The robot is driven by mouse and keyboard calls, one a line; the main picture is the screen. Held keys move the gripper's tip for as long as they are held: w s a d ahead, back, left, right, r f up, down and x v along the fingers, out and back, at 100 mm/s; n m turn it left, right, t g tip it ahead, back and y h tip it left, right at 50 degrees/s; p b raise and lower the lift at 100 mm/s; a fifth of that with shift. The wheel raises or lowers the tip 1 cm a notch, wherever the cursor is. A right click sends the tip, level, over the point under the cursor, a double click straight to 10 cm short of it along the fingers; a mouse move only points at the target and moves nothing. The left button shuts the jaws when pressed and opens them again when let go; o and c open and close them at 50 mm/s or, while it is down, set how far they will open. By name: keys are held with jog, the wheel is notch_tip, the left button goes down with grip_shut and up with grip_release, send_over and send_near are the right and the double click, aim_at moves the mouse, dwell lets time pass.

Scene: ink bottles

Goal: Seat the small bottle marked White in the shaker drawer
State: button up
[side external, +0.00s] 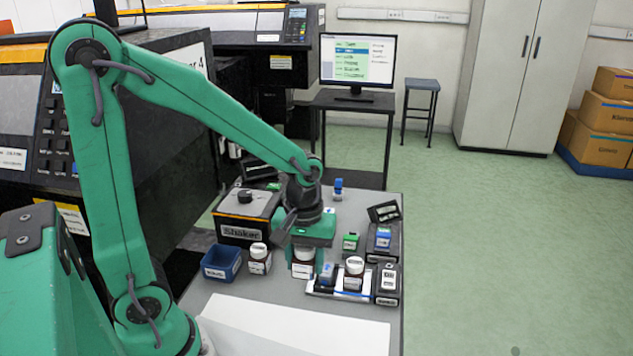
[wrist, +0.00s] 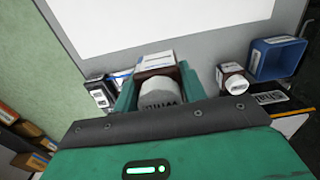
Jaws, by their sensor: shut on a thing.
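My gripper (side external: 303,240) points down over the grey table, its green fingers shut around a small white-capped bottle (side external: 303,268). In the wrist view the gripper (wrist: 158,78) has a finger on each side of this bottle (wrist: 160,95). The cap carries dark lettering that looks like White, partly cut off by the gripper body. The bottle is brown with a white label. I cannot tell whether its base touches the table. The shaker (side external: 245,214), a dark box with a knob and the label Shaker, stands left of my gripper. I cannot make out its drawer's state.
A blue bin (side external: 221,262) and another white-capped bottle (side external: 258,260) stand left of my gripper. A third bottle (side external: 353,275) stands in a low tray to its right, beside dark label-bearing boxes (side external: 388,284). A white sheet (side external: 290,325) covers the near table.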

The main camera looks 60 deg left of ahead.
jog(key=shift+r, duration=2.5)
jog(key=w+a, duration=0.5)
jog(key=a, duration=0.5)
jog(key=w+a, duration=0.6)
jog(key=a, duration=0.5)
notch_tip(320, 180, down, 8)
jog(key=shift+f, duration=0.1)
jog(key=shift+f, duration=2.4)
